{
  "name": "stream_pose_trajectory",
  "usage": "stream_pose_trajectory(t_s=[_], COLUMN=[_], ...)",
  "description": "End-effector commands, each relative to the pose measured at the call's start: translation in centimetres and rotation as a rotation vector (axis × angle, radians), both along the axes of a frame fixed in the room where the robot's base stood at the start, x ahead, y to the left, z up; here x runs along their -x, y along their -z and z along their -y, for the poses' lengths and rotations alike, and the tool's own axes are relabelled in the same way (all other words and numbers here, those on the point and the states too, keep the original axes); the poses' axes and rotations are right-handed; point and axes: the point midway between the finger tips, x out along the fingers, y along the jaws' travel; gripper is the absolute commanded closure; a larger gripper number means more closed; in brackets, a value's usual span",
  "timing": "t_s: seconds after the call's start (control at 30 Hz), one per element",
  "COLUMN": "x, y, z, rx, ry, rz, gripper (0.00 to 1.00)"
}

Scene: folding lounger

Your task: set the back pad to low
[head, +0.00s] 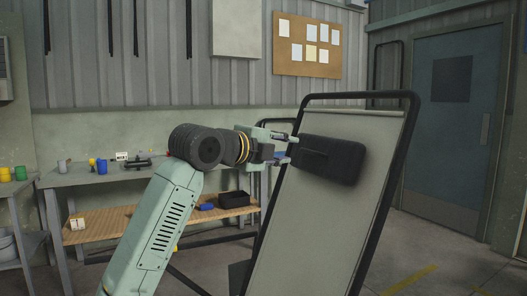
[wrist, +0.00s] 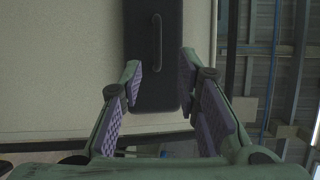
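The folding lounger's framed panel (head: 325,215) stands tilted up, pale fabric in a black tube frame. A dark rounded pad (head: 335,158) with a bar handle on its face lies across the panel's upper part; I take it for the back pad. The pad also shows in the wrist view (wrist: 172,85), with its handle (wrist: 157,42) beyond the fingertips. My gripper (head: 290,149) is at the pad's left end in the head view. In the wrist view my gripper (wrist: 160,77) is open, its purple-padded fingers on either side of the pad. Whether they touch it is unclear.
A grey workbench (head: 95,176) with cups and tools stands behind my arm, with a wooden lower shelf (head: 110,222) holding bins. A blue-grey door (head: 452,130) and a cork board (head: 307,45) are at the back. Floor right of the lounger is free.

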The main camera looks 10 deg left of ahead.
Motion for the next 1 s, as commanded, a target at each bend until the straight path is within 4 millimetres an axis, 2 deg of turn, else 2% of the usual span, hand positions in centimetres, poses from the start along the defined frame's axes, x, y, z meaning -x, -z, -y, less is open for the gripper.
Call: stream_pose_trajectory(t_s=[0.03,0.27,0.7,1.0], x=[-0.2,-1.4,-7.9,-9.6], y=[0.1,0.3,1.3,1.8], z=[0.8,2.1,5.9,6.9], rx=[0.003,0.005,0.004,0.004], ry=[0.011,0.016,0.015,0.013], rz=[-0.002,-0.004,-0.004,-0.003], gripper=[0.7,0.7,0.7,0.7])
